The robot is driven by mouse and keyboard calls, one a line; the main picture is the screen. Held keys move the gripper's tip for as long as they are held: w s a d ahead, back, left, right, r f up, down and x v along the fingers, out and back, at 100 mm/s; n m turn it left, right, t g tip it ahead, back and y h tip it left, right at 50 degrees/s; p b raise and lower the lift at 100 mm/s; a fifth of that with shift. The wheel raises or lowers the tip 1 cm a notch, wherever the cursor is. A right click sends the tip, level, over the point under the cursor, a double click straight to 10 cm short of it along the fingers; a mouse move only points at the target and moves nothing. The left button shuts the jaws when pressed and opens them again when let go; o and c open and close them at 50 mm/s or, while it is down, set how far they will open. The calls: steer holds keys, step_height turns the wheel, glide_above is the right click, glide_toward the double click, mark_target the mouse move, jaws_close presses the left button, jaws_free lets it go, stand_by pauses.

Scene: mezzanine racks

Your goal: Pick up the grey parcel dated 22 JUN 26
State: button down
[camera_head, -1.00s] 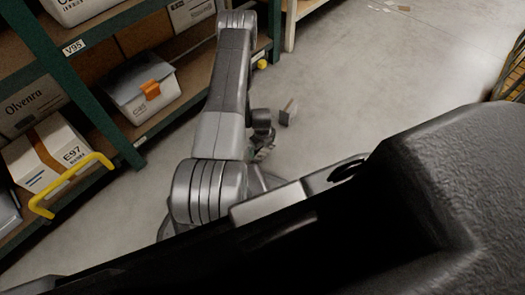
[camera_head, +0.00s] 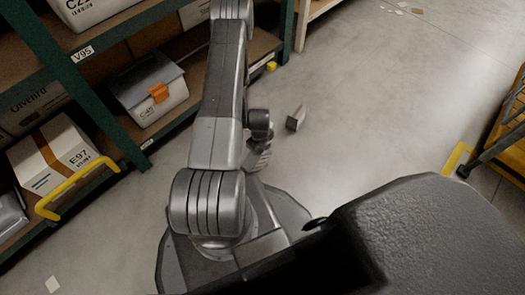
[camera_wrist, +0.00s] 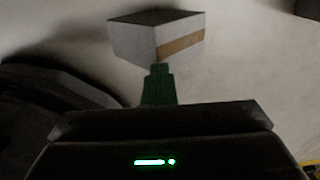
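A small box-shaped parcel (camera_head: 296,118) lies on the concrete floor to the right of my arm in the head view. In the wrist view the parcel (camera_wrist: 155,38) shows a dark top, pale grey-white sides and a tan band on one side. No date on it is legible. My gripper (camera_wrist: 160,85) shows in the wrist view as a green finger part just below the parcel in the picture. Nothing is visibly held. Whether the fingers are apart is not clear. In the head view my gripper is mostly hidden behind my arm.
A green-framed rack stands at left with a grey-lidded bin (camera_head: 150,95), a carton marked E97 (camera_head: 52,155) and a yellow handle bar (camera_head: 75,185). A yellow-and-black wheeled thing (camera_head: 505,130) stands at right. The floor between is open. Paper scraps lie at the top.

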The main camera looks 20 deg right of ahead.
steer(key=shift+s+d, duration=0.15)
steer(key=c, duration=2)
jaws_free()
steer(key=shift+r, duration=0.1)
steer(key=o, duration=1.6)
steer(key=shift+d, duration=0.25)
steer(key=shift+c, duration=0.2)
steer(key=shift+r, duration=0.1)
